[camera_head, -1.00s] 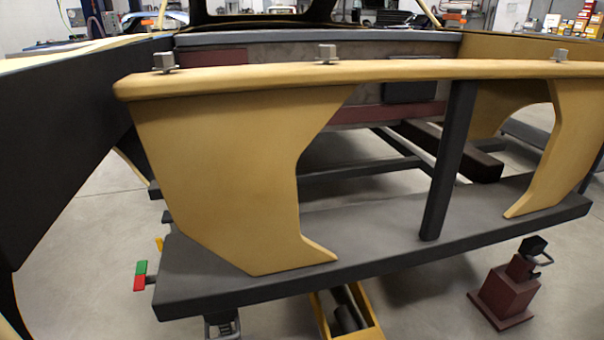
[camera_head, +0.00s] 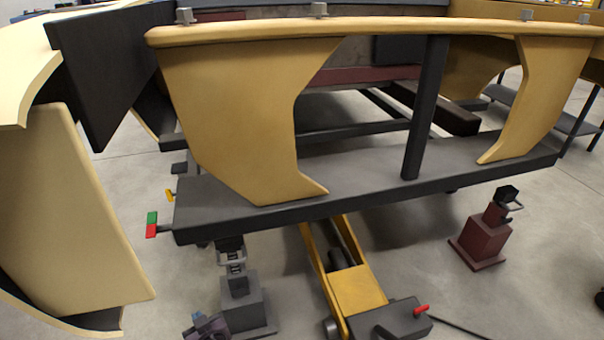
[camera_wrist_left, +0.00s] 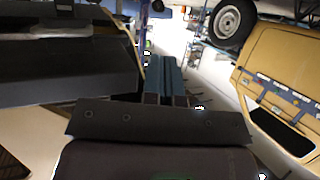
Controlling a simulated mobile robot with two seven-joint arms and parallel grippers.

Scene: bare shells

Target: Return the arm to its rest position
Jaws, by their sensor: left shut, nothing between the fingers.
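The rest of my left arm is out of the head view. My right gripper is not in view.
A tan car front panel (camera_head: 235,110) stands on a dark beam (camera_head: 360,185). Below are a grey stand (camera_head: 245,300), a yellow floor jack (camera_head: 357,288) and a red stand (camera_head: 480,240). A cream panel (camera_head: 65,215) hangs at left. Grey floor at right is mostly clear.

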